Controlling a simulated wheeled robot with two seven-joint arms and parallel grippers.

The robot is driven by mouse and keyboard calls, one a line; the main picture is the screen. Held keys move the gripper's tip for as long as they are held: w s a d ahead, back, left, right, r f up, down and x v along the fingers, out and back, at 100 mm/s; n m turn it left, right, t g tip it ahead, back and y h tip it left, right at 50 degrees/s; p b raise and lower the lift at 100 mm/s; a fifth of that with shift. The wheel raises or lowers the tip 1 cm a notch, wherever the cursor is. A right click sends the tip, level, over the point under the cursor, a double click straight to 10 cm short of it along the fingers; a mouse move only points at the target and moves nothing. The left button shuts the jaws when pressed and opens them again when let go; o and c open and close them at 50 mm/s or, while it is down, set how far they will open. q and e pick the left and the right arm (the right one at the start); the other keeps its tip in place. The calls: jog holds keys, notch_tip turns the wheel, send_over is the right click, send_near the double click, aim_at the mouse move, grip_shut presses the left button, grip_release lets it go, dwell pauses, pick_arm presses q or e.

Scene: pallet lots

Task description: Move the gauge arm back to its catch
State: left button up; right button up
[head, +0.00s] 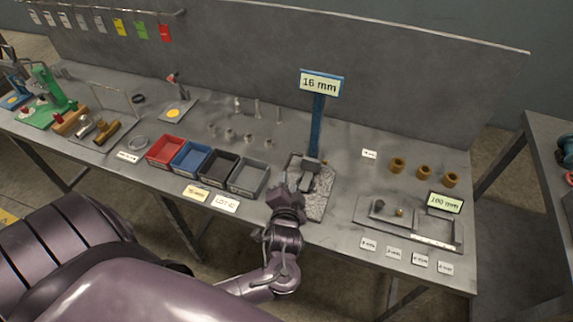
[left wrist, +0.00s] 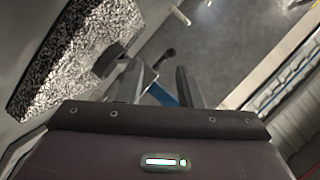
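The gauge is a blue column (head: 316,128) on a speckled grey stone base (head: 318,205), topped by a sign reading "16 mm". A grey block-like part, seemingly the gauge arm (head: 310,168), sits low at the column. I cannot make out its catch. My left gripper (head: 287,190) is at the front left edge of the stone base, close to the grey part. In the left wrist view its two fingers (left wrist: 158,88) are apart, with the blue column (left wrist: 160,94) beyond the gap. A dark block (left wrist: 107,61) is by the left finger; contact is unclear. My right gripper is not in view.
Red, blue, black and grey bins (head: 248,177) stand left of the gauge. Small metal parts stand behind the bins. A grey panel closes the back of the bench.

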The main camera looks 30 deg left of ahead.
aim_at(286, 169)
pick_arm(q)
jog(key=shift+a+r, duration=0.3)
jog(key=shift+w+a+y, duration=0.15)
jog(key=shift+w+y, duration=0.05)
jog(key=shift+y, duration=0.1)
jog(key=p+x, duration=0.1)
jog(key=x, duration=0.6)
jog(key=shift+w, duration=0.15)
grip_shut()
